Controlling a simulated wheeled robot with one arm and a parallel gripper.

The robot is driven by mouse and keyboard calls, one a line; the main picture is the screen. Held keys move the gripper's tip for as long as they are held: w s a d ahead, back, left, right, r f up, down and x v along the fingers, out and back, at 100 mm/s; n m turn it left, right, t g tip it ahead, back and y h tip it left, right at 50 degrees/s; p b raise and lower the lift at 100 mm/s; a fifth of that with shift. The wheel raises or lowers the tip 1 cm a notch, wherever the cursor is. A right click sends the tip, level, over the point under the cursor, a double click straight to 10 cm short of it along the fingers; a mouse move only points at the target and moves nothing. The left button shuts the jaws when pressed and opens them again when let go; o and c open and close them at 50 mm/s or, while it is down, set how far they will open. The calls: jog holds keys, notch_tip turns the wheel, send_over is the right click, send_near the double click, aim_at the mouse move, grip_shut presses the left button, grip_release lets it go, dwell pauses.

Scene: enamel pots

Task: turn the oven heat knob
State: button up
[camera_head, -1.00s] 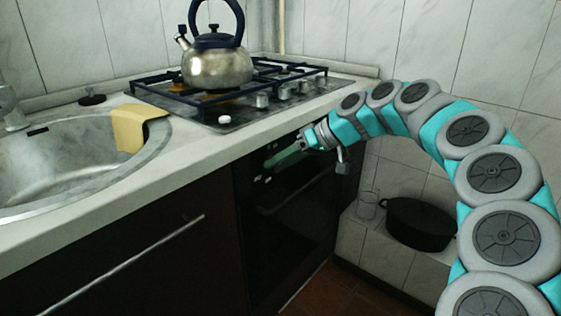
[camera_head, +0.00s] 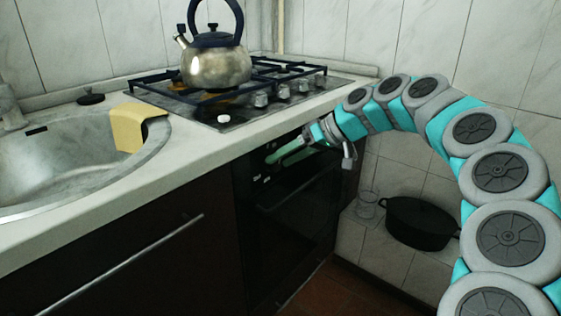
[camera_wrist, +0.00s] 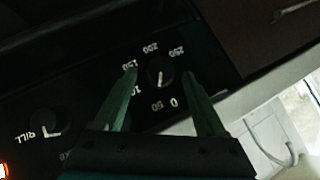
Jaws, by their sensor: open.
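The oven heat knob (camera_wrist: 160,73) is a round black dial with a pale pointer line, ringed by white numbers from 0 to 250. It is on the dark oven panel in the wrist view. My gripper (camera_wrist: 159,76) is open, with one green fingertip on each side of the knob. I cannot tell whether either finger touches it. In the head view my gripper (camera_head: 283,153) is at the top of the oven front (camera_head: 292,205), just below the counter edge. The knob is too dark and small to make out there.
A second knob marked GRILL (camera_wrist: 47,122) sits beside the heat knob, with an orange light (camera_wrist: 3,170) near it. The counter edge (camera_head: 240,142) overhangs the oven front. A kettle (camera_head: 215,65) stands on the hob (camera_head: 225,118). A black pot (camera_head: 420,222) sits on a tiled ledge.

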jog(key=v, duration=0.6)
jog(key=shift+d, duration=0.1)
jog(key=s+a+f+g+h, duration=0.1)
jog(key=s+f+h, duration=0.1)
jog(key=s, duration=0.8)
jog(key=s+a+f+g+h, duration=0.1)
jog(key=s+f+h, duration=0.1)
jog(key=s, duration=0.7)
jog(key=s+d+f+m+h, duration=0.2)
jog(key=s+d+f, duration=0.2)
jog(key=s, duration=0.3)
jog(key=s+d+f+m+g+h, duration=0.1)
jog(key=s+d+f+m+h, duration=0.1)
jog(key=s+d+f, duration=0.3)
jog(key=s+d+f+m+h, duration=0.2)
jog(key=s+d+f+m, duration=0.1)
jog(key=s+f, duration=0.4)
jog(key=s+d, duration=0.1)
jog(key=s, duration=0.2)
jog(key=shift+d+f+m+g, duration=0.25)
jog(key=shift+d+m+g, duration=0.05)
jog(key=shift+m+g, duration=0.1)
